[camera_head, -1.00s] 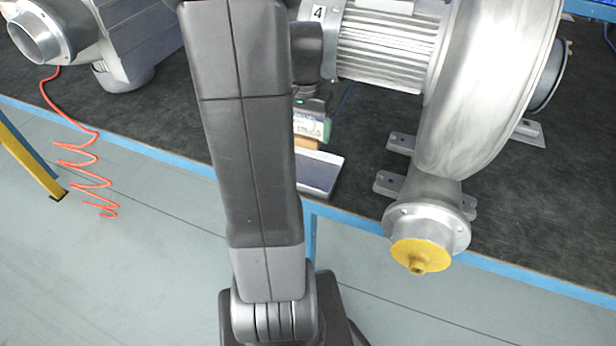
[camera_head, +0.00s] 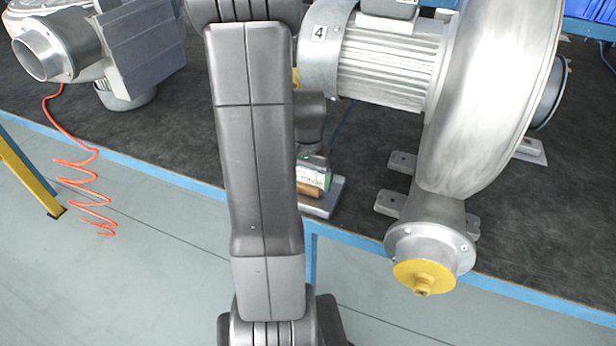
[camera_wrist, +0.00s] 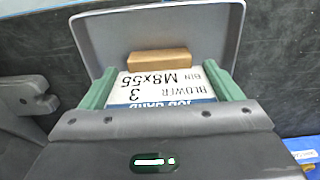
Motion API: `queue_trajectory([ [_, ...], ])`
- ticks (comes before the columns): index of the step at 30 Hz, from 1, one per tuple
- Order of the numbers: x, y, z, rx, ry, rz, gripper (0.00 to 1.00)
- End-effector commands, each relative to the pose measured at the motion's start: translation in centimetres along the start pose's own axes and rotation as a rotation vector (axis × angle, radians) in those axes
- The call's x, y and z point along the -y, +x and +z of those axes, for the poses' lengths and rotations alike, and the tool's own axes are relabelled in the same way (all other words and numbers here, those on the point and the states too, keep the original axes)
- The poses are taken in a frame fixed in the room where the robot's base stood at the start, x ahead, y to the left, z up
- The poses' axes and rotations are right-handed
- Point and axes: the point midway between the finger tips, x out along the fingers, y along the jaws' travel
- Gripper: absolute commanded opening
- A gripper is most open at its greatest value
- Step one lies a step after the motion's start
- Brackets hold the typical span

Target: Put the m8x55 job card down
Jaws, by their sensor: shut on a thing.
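The m8x55 job card (camera_wrist: 165,86) is white with black print and a blue strip, and reads upside down in the wrist view. My gripper (camera_wrist: 166,74) is shut on it, with a green finger at each side. In the head view the card (camera_head: 307,176) shows beside my arm, with the gripper (camera_head: 314,170) partly hidden. A brown block (camera_wrist: 157,62) sits at the card's far edge; I cannot tell whether it is joined to the card. Both are over a grey tray (camera_wrist: 100,38) at the bench edge. Contact with the tray floor cannot be told.
A large blower (camera_head: 470,110) with a yellow-capped outlet (camera_head: 424,276) stands right of the tray (camera_head: 330,200). Another blower (camera_head: 120,50) is at the left, with an orange coiled hose (camera_head: 85,190) hanging down.

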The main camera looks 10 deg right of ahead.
Motion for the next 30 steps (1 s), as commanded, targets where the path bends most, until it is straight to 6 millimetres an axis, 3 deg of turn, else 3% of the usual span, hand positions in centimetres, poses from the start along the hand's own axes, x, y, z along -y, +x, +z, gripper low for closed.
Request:
queue_trajectory([
  [5,0.0,0.4,0.0,0.0,0.0,0.0,0.62],
  [6,0.0,0.3,0.0,0.0,0.0,0.0,0.89],
  [8,0.0,0.3,0.0,0.0,0.0,0.0,1.0],
  [19,0.0,-0.7,-0.1,-0.004,0.0,-0.002,1.0],
  [30,0.1,-8.3,-0.1,-0.006,0.0,-0.003,1.0],
])
